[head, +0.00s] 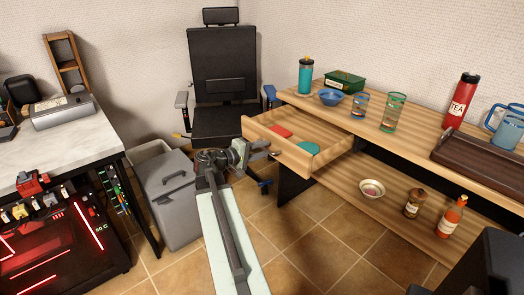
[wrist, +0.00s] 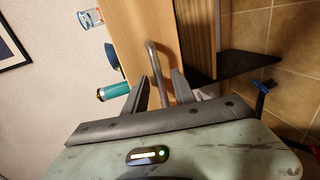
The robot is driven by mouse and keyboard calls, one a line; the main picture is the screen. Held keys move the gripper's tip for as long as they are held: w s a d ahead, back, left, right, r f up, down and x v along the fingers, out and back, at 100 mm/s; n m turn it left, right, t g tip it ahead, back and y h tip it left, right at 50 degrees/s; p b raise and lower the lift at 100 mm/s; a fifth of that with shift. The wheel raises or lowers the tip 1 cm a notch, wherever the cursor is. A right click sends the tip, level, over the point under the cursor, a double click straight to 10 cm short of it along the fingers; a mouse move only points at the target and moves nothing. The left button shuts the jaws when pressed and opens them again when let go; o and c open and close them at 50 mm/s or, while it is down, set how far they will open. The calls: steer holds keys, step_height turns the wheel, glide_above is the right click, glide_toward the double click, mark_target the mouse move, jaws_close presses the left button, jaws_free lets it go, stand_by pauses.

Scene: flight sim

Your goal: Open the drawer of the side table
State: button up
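The side table's wooden drawer (head: 290,158) is pulled out toward the left, with a red item (head: 281,131) and a teal item (head: 308,147) inside. My gripper (head: 262,150) is at the middle of the drawer front in the head view. In the wrist view the drawer front (wrist: 130,35) is close ahead, and its curved metal handle (wrist: 155,65) lies between the fingers of my gripper (wrist: 160,80). The fingers are apart on either side of the handle, with small gaps visible. The side table (head: 345,182) stands on the right.
The tabletop holds a teal bottle (head: 305,76), a blue bowl (head: 331,97), glasses and a tray (head: 485,155). An office chair (head: 223,75) stands behind my arm. A grey bin (head: 172,195) is at the left. Tiled floor (head: 320,245) is clear before the table.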

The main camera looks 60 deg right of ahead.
steer(key=p+v, duration=0.1)
steer(key=v, duration=0.6)
steer(key=shift+w+a+p, duration=0.15)
steer(key=shift+a+p, duration=0.15)
steer(key=shift+a, duration=0.05)
steer(key=shift+r, duration=0.1)
steer(key=w+a+f+n+t+y, duration=0.1)
steer(key=w+a+f+n+t, duration=0.15)
steer(key=w+a, duration=0.55)
steer(key=w+a+f+n+t+y, duration=0.15)
steer(key=w+a+f+t, duration=0.35)
steer(key=a, duration=0.6)
steer(key=a+f+g+y, duration=0.1)
steer(key=a+f+y, duration=0.3)
steer(key=a, duration=0.7)
steer(key=a+f+g+y, duration=0.1)
steer(key=a+f+y, duration=0.3)
steer(key=a, duration=0.6)
steer(key=a+f+g+y, duration=0.1)
steer(key=a+f+y, duration=0.3)
steer(key=a, duration=0.7)
step_height(320, 180, up, 34)
steer(key=p, duration=3.3)
steer(key=shift+w, duration=0.35)
